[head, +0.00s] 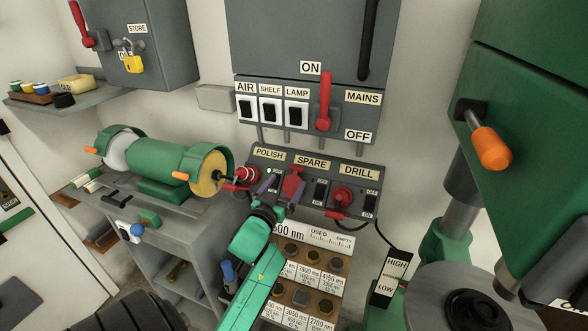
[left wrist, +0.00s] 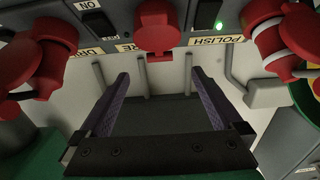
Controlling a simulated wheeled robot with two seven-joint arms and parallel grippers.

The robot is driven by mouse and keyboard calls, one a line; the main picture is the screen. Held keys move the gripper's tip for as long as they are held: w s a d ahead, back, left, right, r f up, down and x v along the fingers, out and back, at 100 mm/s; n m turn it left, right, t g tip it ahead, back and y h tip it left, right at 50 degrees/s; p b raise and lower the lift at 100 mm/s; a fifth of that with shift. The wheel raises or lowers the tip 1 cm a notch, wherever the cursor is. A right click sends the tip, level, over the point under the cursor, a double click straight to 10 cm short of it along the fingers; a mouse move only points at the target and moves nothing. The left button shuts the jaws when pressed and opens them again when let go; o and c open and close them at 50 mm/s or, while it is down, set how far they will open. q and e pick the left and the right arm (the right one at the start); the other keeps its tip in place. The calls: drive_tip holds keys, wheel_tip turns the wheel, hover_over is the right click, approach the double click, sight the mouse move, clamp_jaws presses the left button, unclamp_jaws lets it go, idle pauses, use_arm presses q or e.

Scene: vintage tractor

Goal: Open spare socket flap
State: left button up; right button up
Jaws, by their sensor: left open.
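The spare socket's red flap (head: 293,182) is in the middle of the grey socket panel (head: 338,205), under the SPARE label. It appears shut over its socket. In the left wrist view, which looks upside down, the flap (left wrist: 157,25) is at top centre with a small lip. My left gripper (head: 281,191) is open and empty, just in front of the spare socket in the head view. In the left wrist view its two purple-padded fingers (left wrist: 160,82) stand apart, with a visible gap from the flap. My right gripper is not in view.
Red plugs with cables fill the POLISH socket (head: 246,174) and DRILL socket (head: 341,197) on either side. Black switches sit between them. The green polisher (head: 165,168) stands left. The drill's orange-tipped handle (head: 489,148) is right. A nozzle board (head: 312,275) hangs below.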

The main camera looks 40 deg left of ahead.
sight(295, 169)
use_arm(q)
drive_tip(key=x, duration=0.7)
drive_tip(key=shift+p, duration=0.4)
drive_tip(key=shift+s+f, duration=0.1)
clamp_jaws()
